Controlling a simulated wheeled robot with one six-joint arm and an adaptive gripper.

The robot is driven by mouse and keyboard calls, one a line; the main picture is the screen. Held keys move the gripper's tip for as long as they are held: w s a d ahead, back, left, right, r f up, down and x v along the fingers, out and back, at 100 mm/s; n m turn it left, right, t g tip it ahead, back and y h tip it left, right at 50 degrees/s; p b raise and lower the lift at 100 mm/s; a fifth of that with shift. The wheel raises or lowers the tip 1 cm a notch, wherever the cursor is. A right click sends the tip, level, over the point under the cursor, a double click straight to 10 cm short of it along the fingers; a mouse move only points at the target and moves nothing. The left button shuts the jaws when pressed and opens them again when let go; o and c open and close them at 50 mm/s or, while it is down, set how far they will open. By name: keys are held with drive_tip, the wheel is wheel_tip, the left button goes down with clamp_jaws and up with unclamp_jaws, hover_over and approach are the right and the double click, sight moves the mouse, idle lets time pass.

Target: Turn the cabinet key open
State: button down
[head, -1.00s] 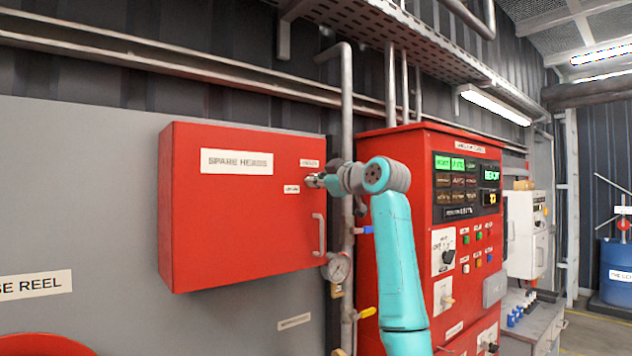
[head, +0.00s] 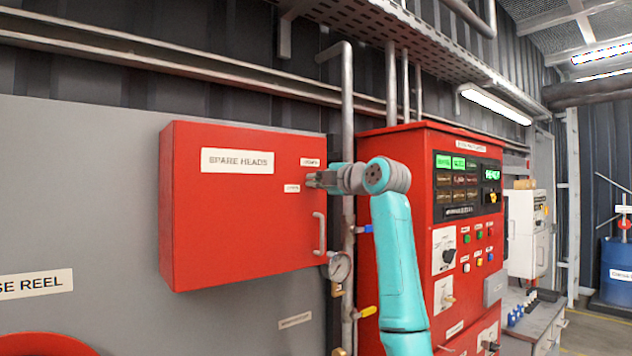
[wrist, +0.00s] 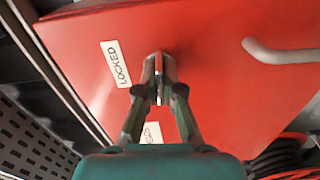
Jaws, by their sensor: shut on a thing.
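The red cabinet (head: 240,225) marked SPARE HEADS hangs on the grey wall at the left of the head view. Its door is closed. My gripper (head: 313,180) reaches its right side from the right, near two small white labels. In the wrist view my gripper (wrist: 158,78) is shut on the key (wrist: 158,66), a thin upright piece between the fingertips at the red door. The fingers hide most of the key and the lock. A LOCKED label (wrist: 115,63) is left of the fingertips. A second label (wrist: 151,133) is partly hidden behind the fingers.
The door's bar handle (head: 319,234) is below my gripper; it also shows at the upper right of the wrist view (wrist: 280,54). A vertical pipe (head: 347,110) and a gauge (head: 339,266) are close by. A red control panel (head: 395,155) stands right of the cabinet.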

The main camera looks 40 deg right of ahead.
drive_tip(key=shift+n, duration=0.5)
drive_tip(key=c, duration=1.3)
unclamp_jaws()
drive_tip(key=s, duration=1.2)
drive_tip(key=shift+d, duration=0.2)
drive_tip(key=shift+f, duration=0.1)
